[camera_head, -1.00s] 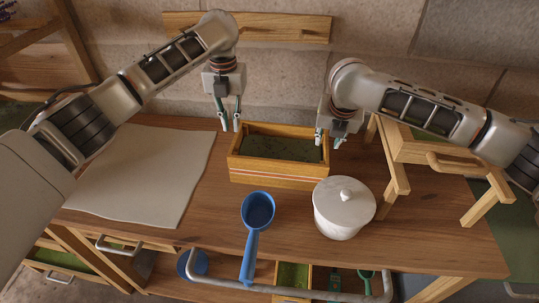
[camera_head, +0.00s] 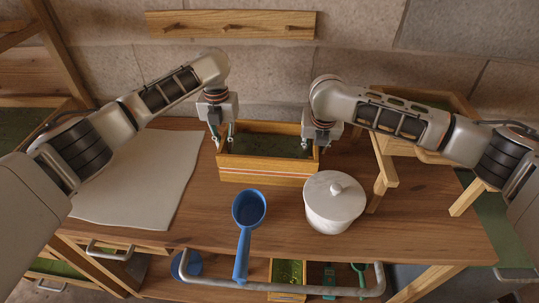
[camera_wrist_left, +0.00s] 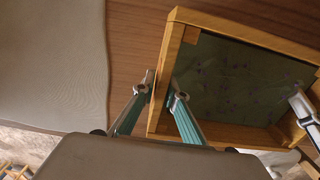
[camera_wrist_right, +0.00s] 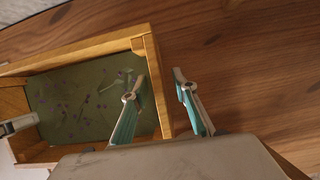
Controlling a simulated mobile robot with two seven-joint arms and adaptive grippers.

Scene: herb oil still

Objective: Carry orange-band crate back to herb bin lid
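The orange-band crate (camera_head: 268,172) is an open wooden box with a pale and orange stripe, sitting on the table against the wall side. Its dark green floor with purple specks shows in the left wrist view. My left gripper (camera_wrist_left: 164,92) is around the crate's left end wall, one finger inside and one outside, close to the wood. My right gripper (camera_wrist_right: 157,90) straddles the right end wall the same way, with gaps beside the wood. Both look open. I cannot tell for certain which surface is the herb bin lid.
A pale cloth (camera_head: 140,180) covers the table's left. A wooden stand (camera_head: 388,165) is at right.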

